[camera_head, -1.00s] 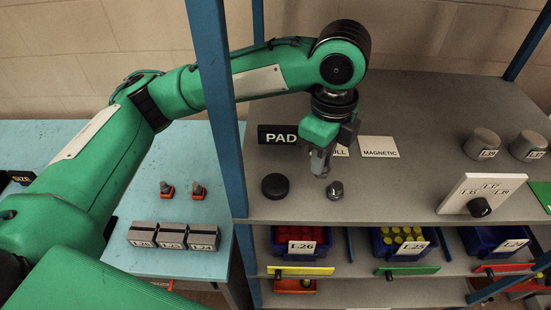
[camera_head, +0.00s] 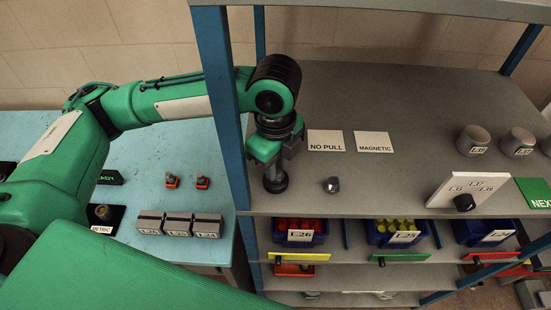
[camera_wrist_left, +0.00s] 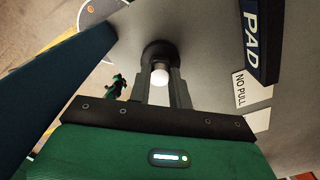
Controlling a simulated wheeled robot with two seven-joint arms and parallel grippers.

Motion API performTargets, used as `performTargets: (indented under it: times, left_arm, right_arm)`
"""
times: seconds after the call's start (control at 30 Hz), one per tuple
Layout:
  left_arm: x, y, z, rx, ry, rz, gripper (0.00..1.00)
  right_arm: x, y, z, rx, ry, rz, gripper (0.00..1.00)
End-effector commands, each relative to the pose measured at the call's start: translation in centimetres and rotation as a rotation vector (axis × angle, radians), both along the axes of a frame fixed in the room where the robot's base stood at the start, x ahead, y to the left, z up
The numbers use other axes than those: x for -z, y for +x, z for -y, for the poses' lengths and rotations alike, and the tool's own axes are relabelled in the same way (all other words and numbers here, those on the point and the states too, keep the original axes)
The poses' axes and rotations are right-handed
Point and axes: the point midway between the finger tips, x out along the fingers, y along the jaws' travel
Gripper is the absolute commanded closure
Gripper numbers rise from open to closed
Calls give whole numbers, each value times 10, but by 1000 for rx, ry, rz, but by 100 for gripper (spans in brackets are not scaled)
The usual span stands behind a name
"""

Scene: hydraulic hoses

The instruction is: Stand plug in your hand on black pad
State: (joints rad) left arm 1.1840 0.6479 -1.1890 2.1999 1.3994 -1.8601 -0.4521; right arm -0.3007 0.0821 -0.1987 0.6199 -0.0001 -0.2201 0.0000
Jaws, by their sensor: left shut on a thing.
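My left gripper (camera_head: 273,172) points straight down over the round black pad (camera_head: 276,186) near the shelf's front left. It is shut on the plug (camera_wrist_left: 160,76), whose pale round end and metal body show between the fingers in the left wrist view. The black pad (camera_wrist_left: 158,50) lies directly beyond the plug there. The fingers hide most of the plug in the head view, and I cannot tell whether its lower end touches the pad. The black PAD sign (camera_wrist_left: 254,35) stands beside it in the wrist view. My right gripper is not in view.
A small metal fitting (camera_head: 331,185) stands right of the pad. NO PULL (camera_head: 326,141) and MAGNETIC (camera_head: 374,142) plates lie behind. A blue post (camera_head: 219,80) is close left of the gripper. The shelf's middle (camera_head: 405,140) is clear.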

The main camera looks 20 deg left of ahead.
Motion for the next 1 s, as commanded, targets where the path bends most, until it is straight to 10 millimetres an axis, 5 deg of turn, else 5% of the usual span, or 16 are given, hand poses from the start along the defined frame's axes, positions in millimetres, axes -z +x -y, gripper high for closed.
performTargets:
  times: [0.23,0.27,0.37,0.73,1.0]
  left_arm:
    - [3,0,0,-1,0,0,100]
    - [3,0,0,-1,0,1,78]
    - [3,0,0,-1,0,1,58]
    - [-2,1,0,0,-1,2,58]
    - [-43,1,1,1,-2,6,58]
  right_arm:
    - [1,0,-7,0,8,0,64]
    - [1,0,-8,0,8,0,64]
    - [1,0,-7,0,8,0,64]
    - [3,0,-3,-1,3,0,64]
    - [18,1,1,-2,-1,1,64]
